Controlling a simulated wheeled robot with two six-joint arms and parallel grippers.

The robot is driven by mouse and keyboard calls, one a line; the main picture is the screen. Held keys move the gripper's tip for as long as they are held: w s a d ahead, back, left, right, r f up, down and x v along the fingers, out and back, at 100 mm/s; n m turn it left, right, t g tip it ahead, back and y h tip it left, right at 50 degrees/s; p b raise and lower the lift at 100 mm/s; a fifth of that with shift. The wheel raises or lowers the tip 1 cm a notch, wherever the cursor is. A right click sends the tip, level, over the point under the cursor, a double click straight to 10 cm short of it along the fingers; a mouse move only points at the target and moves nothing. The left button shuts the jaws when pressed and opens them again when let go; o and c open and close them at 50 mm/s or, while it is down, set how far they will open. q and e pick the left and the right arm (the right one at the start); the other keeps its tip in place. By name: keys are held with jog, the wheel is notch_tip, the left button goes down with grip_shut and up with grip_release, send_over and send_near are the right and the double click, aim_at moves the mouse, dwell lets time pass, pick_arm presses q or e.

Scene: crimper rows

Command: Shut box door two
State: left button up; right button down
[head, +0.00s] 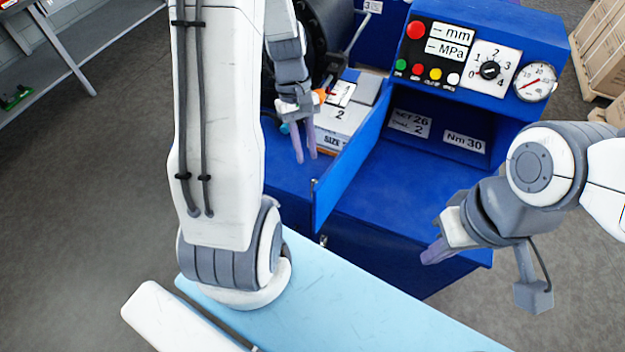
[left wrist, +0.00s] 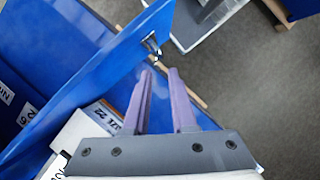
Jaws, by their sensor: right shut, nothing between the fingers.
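The blue box door (head: 338,172) stands open, swung out from the left side of a blue compartment whose inside shows. A label with a 2 (head: 409,123) is on the compartment's back wall. My left gripper (head: 305,158) is left of the door, on its outer side, with its fingers apart and nothing between them. In the left wrist view the door (left wrist: 95,90) runs diagonally, and a small metal latch (left wrist: 151,44) on its free edge lies just beyond the fingertips. I cannot tell whether they touch. My right gripper (head: 434,253) is shut and empty, before the compartment's right front.
A control panel with buttons, a dial and a gauge (head: 535,82) tops the compartment. A light blue surface (head: 350,295) lies in front.

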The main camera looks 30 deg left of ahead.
aim_at(312, 187)
pick_arm(q)
jog(key=p+x, duration=0.1)
jog(key=x, duration=0.9)
jog(key=shift+s+f, duration=0.15)
jog(key=shift+f, duration=0.05)
grip_shut()
dwell(1.1)
